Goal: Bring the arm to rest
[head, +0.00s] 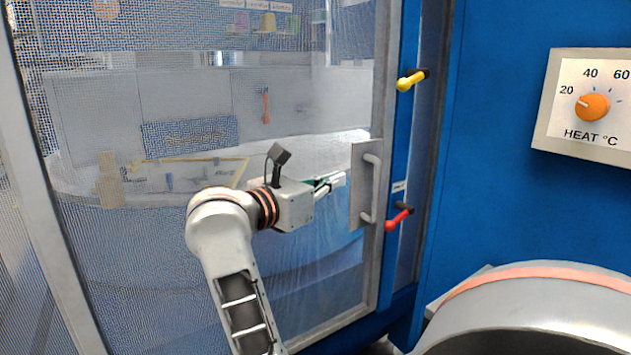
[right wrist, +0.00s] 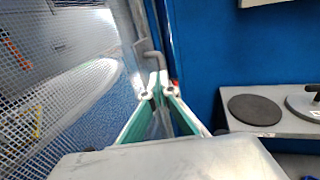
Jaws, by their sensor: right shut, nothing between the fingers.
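My right gripper (head: 336,180) is in front of the mesh door (head: 300,265) in the head view, just left of the door's grey handle (head: 371,190). Its fingers are together with nothing between them. In the right wrist view the green-and-white fingers (right wrist: 157,88) meet at their tips, and the handle (right wrist: 153,58) shows just beyond them. I cannot tell whether the fingertips touch the handle or its plate. My left gripper is not in view.
A yellow lever (head: 410,80) and a red lever (head: 397,218) sit on the blue frame beside the door. A heat dial (head: 592,106) is on the blue wall at right. A counter (right wrist: 285,112) with a dark round plate (right wrist: 254,109) stands at right in the wrist view.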

